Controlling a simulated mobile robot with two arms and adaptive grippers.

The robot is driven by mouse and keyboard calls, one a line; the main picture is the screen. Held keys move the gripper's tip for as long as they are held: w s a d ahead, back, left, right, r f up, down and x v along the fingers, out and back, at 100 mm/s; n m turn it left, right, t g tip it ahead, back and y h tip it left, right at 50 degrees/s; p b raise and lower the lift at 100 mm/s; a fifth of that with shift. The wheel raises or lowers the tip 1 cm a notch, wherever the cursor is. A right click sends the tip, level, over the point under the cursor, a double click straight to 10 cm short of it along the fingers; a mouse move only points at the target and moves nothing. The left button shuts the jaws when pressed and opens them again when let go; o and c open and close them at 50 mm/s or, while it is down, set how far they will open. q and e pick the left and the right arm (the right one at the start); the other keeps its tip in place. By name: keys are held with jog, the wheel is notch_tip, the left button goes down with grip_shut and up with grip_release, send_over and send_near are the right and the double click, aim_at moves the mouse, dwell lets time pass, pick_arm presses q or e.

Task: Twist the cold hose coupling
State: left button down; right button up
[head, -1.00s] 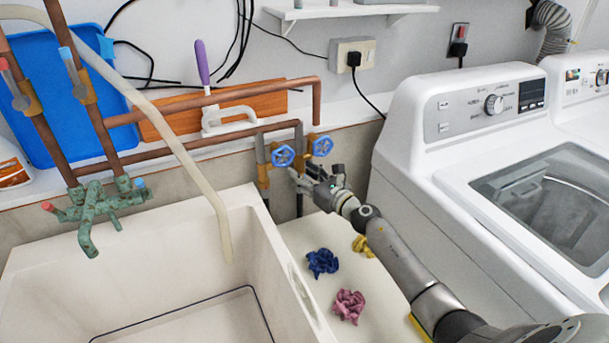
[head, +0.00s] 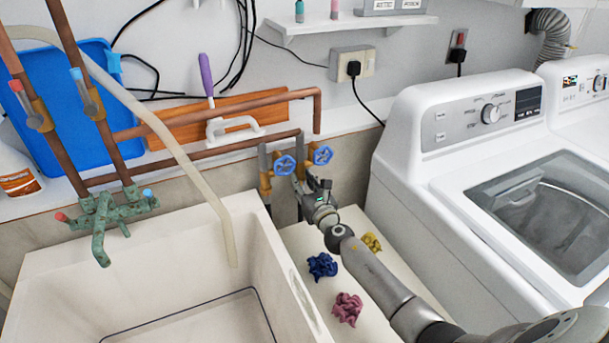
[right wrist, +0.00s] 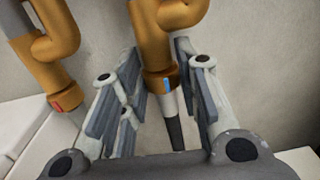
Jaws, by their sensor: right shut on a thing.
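The cold hose coupling (right wrist: 160,82) is a brass collar with a blue mark, below a brass valve body in the right wrist view. A grey hose hangs from it. My right gripper (right wrist: 162,88) has one finger on each side and is shut on the coupling. In the head view my right gripper (head: 309,190) is just below the two blue wheel handles (head: 321,154) and hides the coupling. The hot coupling (right wrist: 66,101), with a red mark, is left of the gripper in the wrist view. My left gripper is not in view.
A white washing machine (head: 399,170) stands close on the right. A deep sink (head: 262,235) is on the left. Blue, pink and yellow crumpled cloths (head: 347,308) lie below my right arm. Copper pipes (head: 220,145) run along the wall.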

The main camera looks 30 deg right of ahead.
jog(key=shift+a+m+g+h+p, duration=0.15)
jog(key=shift+m+g+h+p, duration=0.1)
jog(key=shift+m+h, duration=0.5)
jog(key=shift+a+m+g+h+p, duration=0.2)
jog(key=shift+m+h, duration=0.35)
jog(key=shift+h, duration=0.7)
jog(key=o, duration=1)
jog(key=v, duration=0.7)
jog(key=shift+s, duration=0.2)
